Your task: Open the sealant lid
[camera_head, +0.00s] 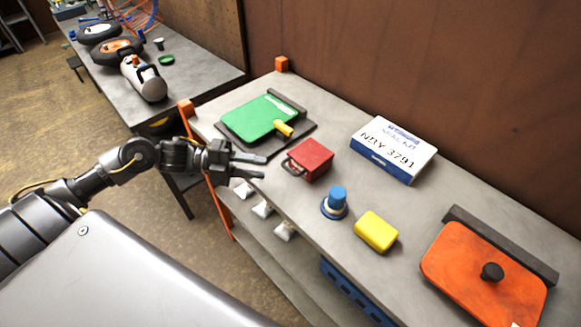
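My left gripper (258,165) reaches in from the left, near the front edge of the bench. Its two fingers are apart with nothing between them. A green lid-like panel (248,119) with a yellow handle (284,129) lies on a dark base, beyond the gripper. An orange lid-like panel (462,268) with a black knob (492,272) lies at the bench's right end, far from the gripper. Both look closed; no lettering tells which is the sealant lid. My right gripper is not in view.
A red box (311,158) with a dark handle sits just right of the gripper. A blue knob (335,203) and a yellow block (376,232) stand farther right on the grey bench (345,118). An orange post (186,107) marks its left corner. A brown wall runs behind.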

